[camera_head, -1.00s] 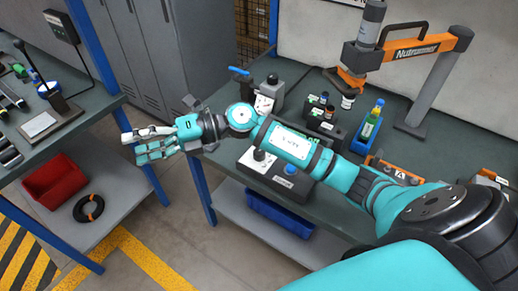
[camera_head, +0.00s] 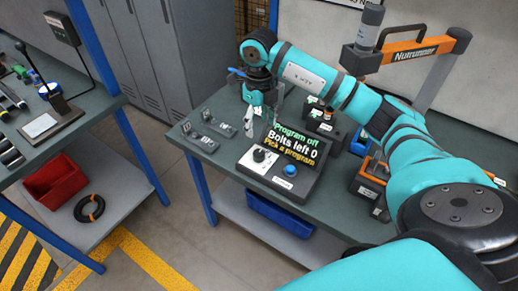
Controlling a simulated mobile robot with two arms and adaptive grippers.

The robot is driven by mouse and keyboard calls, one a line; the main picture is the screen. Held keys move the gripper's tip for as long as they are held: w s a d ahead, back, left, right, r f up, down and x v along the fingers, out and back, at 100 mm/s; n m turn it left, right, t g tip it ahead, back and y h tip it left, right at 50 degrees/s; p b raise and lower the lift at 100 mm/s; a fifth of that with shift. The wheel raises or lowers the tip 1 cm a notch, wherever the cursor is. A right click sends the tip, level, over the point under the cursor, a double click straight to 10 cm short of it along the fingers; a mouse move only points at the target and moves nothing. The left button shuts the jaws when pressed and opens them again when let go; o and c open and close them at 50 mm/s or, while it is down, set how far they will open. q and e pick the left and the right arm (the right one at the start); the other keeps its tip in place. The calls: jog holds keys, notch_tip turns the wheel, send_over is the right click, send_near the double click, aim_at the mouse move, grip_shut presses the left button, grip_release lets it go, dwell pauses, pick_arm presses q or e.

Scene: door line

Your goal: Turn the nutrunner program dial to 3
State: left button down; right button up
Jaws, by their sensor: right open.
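The nutrunner program dial is a black knob (camera_head: 259,155) on the pale left part of a dark control box (camera_head: 279,187) on the bench. A blue button (camera_head: 289,170) sits to its right. Text above the box (camera_head: 297,145) reads "Program off, Bolts left 0, Pick a program". My right gripper (camera_head: 262,119) points down over the bench, behind the dial and apart from it. It is open and appears empty; the arm partly hides its upper part. The dial's pointer is too small to read. My left gripper is not in view.
Dark blocks with small parts (camera_head: 198,141) lie on the bench left of the box. A blue bin (camera_head: 280,214) is on the lower shelf. A red bin (camera_head: 55,178) stands at left.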

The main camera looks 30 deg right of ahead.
aim_at(259, 153)
notch_tip(259, 153, down, 12)
jog(key=shift+r+p, duration=0.15)
jog(key=shift+p, duration=0.75)
jog(key=shift+c, duration=0.2)
jog(key=c, duration=1.1)
